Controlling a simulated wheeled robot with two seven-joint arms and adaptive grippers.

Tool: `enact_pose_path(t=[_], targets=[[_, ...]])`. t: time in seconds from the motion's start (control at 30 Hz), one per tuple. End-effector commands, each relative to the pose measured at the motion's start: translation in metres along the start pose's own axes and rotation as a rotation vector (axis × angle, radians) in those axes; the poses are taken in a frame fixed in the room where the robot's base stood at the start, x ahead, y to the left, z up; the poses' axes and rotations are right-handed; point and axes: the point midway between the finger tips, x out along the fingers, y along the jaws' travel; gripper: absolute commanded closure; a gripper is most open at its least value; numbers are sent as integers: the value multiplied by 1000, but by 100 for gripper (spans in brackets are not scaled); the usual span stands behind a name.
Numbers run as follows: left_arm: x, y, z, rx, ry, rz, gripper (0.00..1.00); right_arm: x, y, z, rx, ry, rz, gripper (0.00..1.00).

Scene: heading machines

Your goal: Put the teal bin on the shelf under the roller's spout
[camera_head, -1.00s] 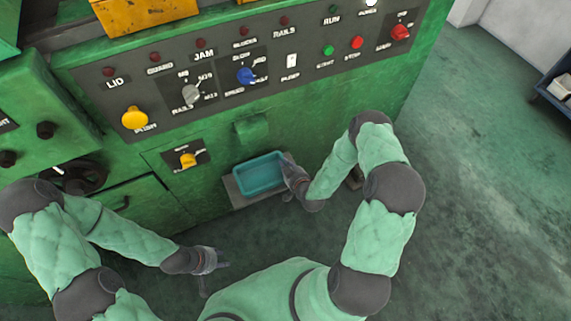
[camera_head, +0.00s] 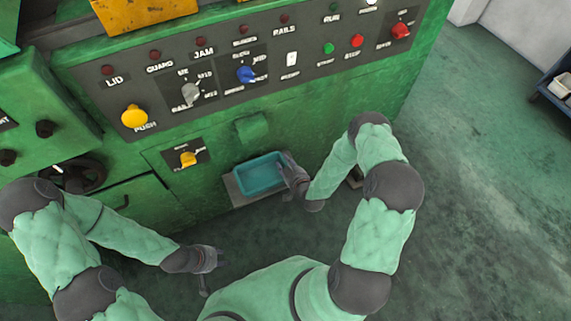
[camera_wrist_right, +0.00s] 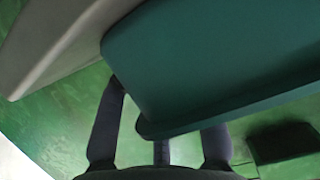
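The teal bin (camera_head: 261,174) sits upright on the small grey shelf (camera_head: 236,192) low on the machine's green front. A green spout-like housing (camera_head: 251,128) is just above and behind it. My right gripper (camera_head: 289,172) is at the bin's right end, very close to or touching its wall. In the right wrist view the bin (camera_wrist_right: 220,60) fills the top, and its rim partly hides the dark fingers (camera_wrist_right: 160,145); whether they grip is unclear. My left gripper (camera_head: 210,270) is empty over the floor, its fingers spread.
A handwheel (camera_head: 80,174) is at left. The floor at right is clear, with a blue cart (camera_head: 556,90) at the edge.

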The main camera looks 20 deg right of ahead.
Motion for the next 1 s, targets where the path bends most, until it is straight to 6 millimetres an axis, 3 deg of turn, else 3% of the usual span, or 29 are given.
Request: enact_pose_path(t=[0.27, 0.7, 1.0], targets=[[0, 0, 0, 0, 0, 0, 60, -13, 0, 0, 1, -1, 1, 64], [0, 0, 0, 0, 0, 0, 60, -95, 1, 0, 2, -2, 3, 64], [0, 0, 0, 0, 0, 0, 60, -119, 0, 0, 1, 0, 0, 64]])
